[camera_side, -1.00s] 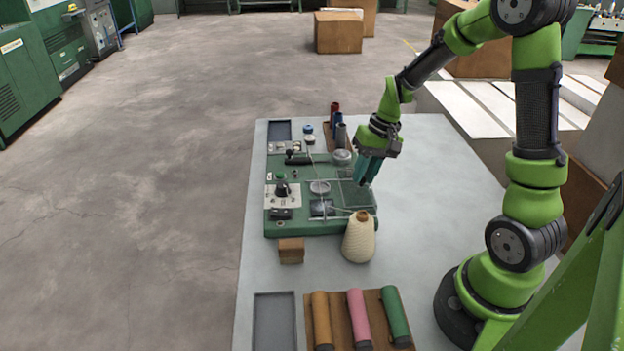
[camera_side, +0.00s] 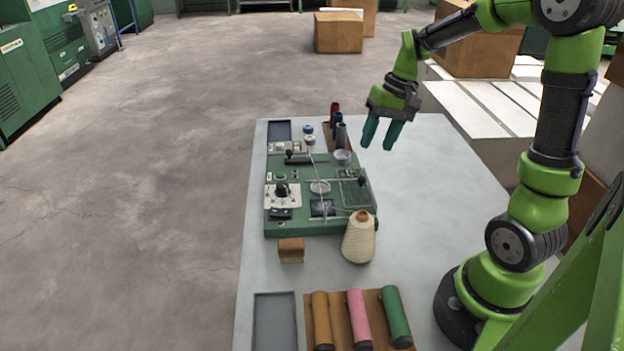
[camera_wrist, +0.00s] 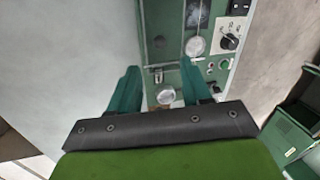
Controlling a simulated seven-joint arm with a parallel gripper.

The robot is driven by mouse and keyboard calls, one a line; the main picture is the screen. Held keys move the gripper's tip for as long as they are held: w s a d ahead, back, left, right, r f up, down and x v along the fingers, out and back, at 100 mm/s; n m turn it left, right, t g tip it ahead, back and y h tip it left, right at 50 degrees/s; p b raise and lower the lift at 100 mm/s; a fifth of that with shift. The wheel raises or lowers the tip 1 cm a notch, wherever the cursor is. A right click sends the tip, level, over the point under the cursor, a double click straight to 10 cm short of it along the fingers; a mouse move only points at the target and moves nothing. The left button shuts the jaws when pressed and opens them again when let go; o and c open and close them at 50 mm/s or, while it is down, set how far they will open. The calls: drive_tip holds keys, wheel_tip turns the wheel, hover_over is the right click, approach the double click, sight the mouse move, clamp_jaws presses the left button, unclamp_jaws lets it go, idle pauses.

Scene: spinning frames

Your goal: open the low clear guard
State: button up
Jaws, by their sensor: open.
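The green machine (camera_side: 290,228) lies on the grey table, and its edge shows in the wrist view (camera_wrist: 152,25). Thin clear guard parts (camera_side: 330,181) with pale rods lie low over the machine. A dark round knob (camera_side: 362,181) stands at their right end. I cannot tell how far the guard is turned. My gripper (camera_side: 379,140) is open and empty, above and behind the machine's right side, clear of the guard. In the wrist view my gripper (camera_wrist: 160,75) has both fingers apart, with machine parts seen between them.
A cream yarn cone (camera_side: 359,238) stands at the machine's front right corner. Upright spools (camera_side: 336,125) stand at the back, near my gripper. Orange, pink and green rolls (camera_side: 357,315) lie on a brown board in front. The table's right side (camera_side: 440,190) is free.

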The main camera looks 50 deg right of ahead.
drive_tip(key=v, duration=0.8)
drive_tip(key=s+a+n+t, duration=0.1)
drive_tip(key=s+a, duration=0.3)
drive_tip(key=a, duration=0.4)
drive_tip(key=s+a+n+t, duration=0.2)
drive_tip(key=s+a+t, duration=0.1)
drive_tip(key=a, duration=0.6)
drive_tip(key=shift+s+a+t, duration=0.35)
drive_tip(key=shift+s+t, duration=0.05)
drive_tip(key=shift+t, duration=0.3)
